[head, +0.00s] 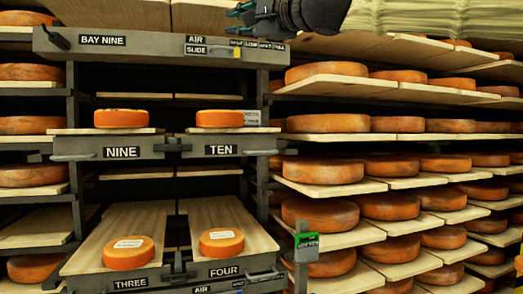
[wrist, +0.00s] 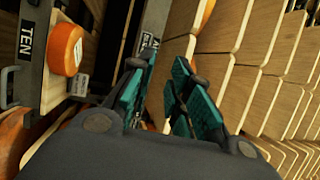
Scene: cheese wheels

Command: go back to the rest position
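My gripper (head: 238,21) is at the top of the head view, in front of the upper edge of the bay, pointing left. In the wrist view my gripper (wrist: 166,78) has its teal-padded fingers apart, with nothing between them. Two orange cheese wheels stand on the upper boards, one over the NINE plate (head: 123,152) and one over the TEN plate (head: 221,150). Two labelled wheels, the left wheel (head: 129,253) and the right wheel (head: 221,242), lie on boards THREE and FOUR. The wheel by TEN (wrist: 66,49) also shows in the wrist view.
The grey BAY NINE beam (head: 150,48) runs just below and left of my gripper. Racks of wooden boards (head: 340,125) with many cheese wheels fill the right side, and more stand at the left.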

